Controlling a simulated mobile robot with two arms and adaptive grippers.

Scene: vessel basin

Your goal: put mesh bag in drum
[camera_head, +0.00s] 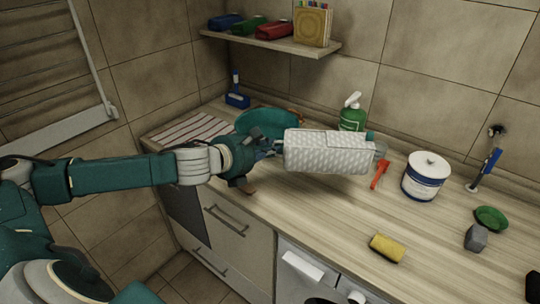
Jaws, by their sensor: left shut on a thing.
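My left gripper (270,149) is shut on the left end of a white, textured bag (328,152), which I take to be the mesh bag. The bag is held roughly level over the worktop and looks like a plump roll. A white washing machine (297,274) sits under the worktop at the bottom of the view. Only its upper front and the top of a dark round door show. Its drum is hidden, and I cannot tell whether the door is open. My right gripper is not in view.
The wooden worktop (330,222) holds a green pump bottle (352,118), a teal basin (265,122), a red tool (379,175), a white-and-blue tub (425,178), a yellow sponge (387,248) and a green dish (491,218). Drawers (235,228) stand left of the machine. A shelf (275,42) hangs above.

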